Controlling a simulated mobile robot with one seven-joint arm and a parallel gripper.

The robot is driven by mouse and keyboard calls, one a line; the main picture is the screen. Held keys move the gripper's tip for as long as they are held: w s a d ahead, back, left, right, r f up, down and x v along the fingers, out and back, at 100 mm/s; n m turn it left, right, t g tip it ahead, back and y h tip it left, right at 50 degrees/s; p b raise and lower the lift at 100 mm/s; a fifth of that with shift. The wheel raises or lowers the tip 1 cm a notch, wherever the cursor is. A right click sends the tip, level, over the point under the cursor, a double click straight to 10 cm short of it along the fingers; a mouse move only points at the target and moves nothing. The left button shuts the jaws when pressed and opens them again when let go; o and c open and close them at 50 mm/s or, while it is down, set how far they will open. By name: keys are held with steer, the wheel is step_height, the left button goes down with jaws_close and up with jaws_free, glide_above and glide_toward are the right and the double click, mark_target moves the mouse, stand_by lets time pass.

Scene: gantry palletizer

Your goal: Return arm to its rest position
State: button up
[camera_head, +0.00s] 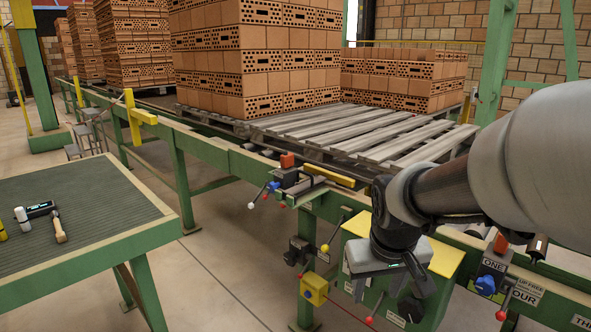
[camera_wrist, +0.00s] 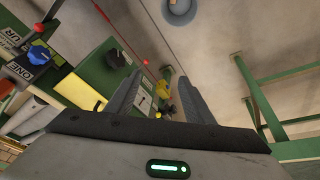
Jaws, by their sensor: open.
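My arm (camera_head: 445,190) reaches in from the right in the head view. My gripper (camera_head: 405,290) hangs from it, pointing down, in front of a yellow-topped green control box (camera_head: 446,258) beside the conveyor frame. In the wrist view, the two dark fingers of my gripper (camera_wrist: 158,95) stand apart with nothing held between them. Past the fingers I see the floor and parts of the green frame. The fingertips are hard to make out in the head view.
A green table (camera_head: 70,220) with a mallet (camera_head: 58,228) stands at left. The conveyor's green rail (camera_head: 215,150) carries levers and knobs close to my gripper. Brick stacks (camera_head: 255,60) and a bare slatted pallet (camera_head: 365,132) sit on it. Floor between table and conveyor is clear.

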steer(key=s+a+r+m+t, duration=0.1)
steer(key=s+r, duration=0.3)
steer(key=s, duration=0.3)
steer(key=s+r+t, duration=0.1)
steer(key=s+r, duration=0.2)
steer(key=s, duration=0.4)
step_height(320, 180, up, 23)
steer(key=p, duration=2.2)
steer(key=shift+a+y+p, duration=0.15)
steer(key=shift+y+p, duration=0.15)
steer(key=shift+r, duration=0.15)
steer(key=c, duration=0.3)
steer(key=shift+s, duration=0.1)
steer(key=shift+c, duration=0.6)
